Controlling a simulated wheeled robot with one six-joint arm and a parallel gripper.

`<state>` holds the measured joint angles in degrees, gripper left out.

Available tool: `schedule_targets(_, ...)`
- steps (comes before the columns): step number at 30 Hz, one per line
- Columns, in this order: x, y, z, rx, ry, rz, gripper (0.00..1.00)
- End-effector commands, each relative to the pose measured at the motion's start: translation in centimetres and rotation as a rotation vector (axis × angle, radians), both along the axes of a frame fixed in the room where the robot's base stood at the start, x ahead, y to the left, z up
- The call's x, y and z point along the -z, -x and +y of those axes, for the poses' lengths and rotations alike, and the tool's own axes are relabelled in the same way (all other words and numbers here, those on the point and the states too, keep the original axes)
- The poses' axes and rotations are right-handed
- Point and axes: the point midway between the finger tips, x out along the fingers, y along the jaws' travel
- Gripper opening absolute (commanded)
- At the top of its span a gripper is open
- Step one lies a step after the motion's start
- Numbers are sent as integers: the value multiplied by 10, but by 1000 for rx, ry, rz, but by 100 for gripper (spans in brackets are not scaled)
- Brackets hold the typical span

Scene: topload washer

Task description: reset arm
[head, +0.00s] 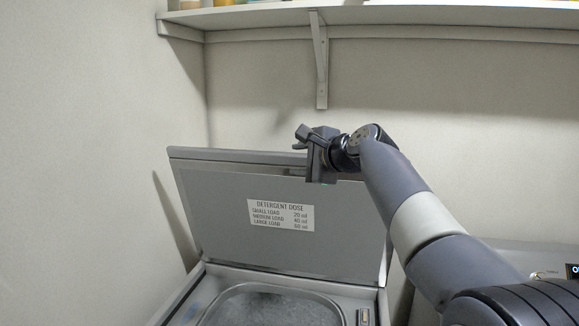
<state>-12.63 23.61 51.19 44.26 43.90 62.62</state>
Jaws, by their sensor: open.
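My gripper (303,138) is in the middle of the head view, at the end of my raised arm that reaches in from the lower right. It is open, with nothing visible in its jaws. In the picture it overlaps the top edge of the washer's raised lid (225,205); I cannot tell whether it touches the lid. The topload washer (195,292) stands below with its lid tilted up and its tub opening showing. A white detergent dose label (281,215) is on the lid's inner face.
A wall shelf (430,17) on a bracket (320,60) runs above, with items cut off at its top left. A wall closes in on the left. Another appliance with a display (572,271) stands at the right, partly behind my arm.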

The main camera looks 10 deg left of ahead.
Motion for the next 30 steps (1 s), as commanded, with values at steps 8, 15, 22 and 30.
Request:
schedule_targets(8, -4, 10, -10, 1, 1, 1, 41)
schedule_targets(15, -4, 10, -9, 1, 1, 1, 41)
schedule_targets(22, 0, -2, 2, -1, 0, 4, 41)
schedule_targets(30, 11, -34, 33, -2, 0, 1, 41)
